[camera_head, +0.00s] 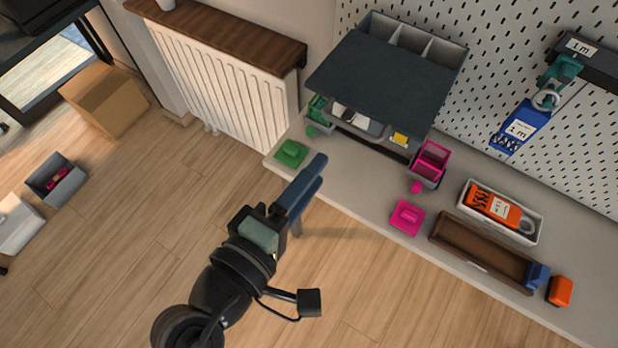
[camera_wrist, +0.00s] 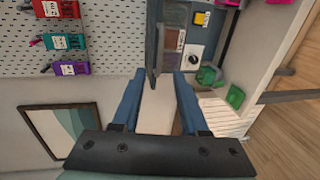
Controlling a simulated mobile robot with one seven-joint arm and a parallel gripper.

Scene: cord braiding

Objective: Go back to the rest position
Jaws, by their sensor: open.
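My gripper (camera_head: 311,178) is in the middle of the head view, with two blue fingers pointing up and to the right toward the bench edge. It also shows in the wrist view (camera_wrist: 157,78), where the fingers stand apart with nothing gripped between them. In the head view the fingers overlap, and the gripper appears near the front of the light bench (camera_head: 350,190). A green block on a green plate (camera_head: 291,153) lies to the upper left of the fingertips, and a pink one (camera_head: 407,217) lies to their right.
A dark-topped shelf unit (camera_head: 385,75) stands on the bench. A brown tray (camera_head: 483,252), a white tray with an orange packet (camera_head: 500,212) and a pink bin (camera_head: 430,163) stand to the right. A radiator (camera_head: 225,85) is at upper left. Open wooden floor (camera_head: 120,230) lies left.

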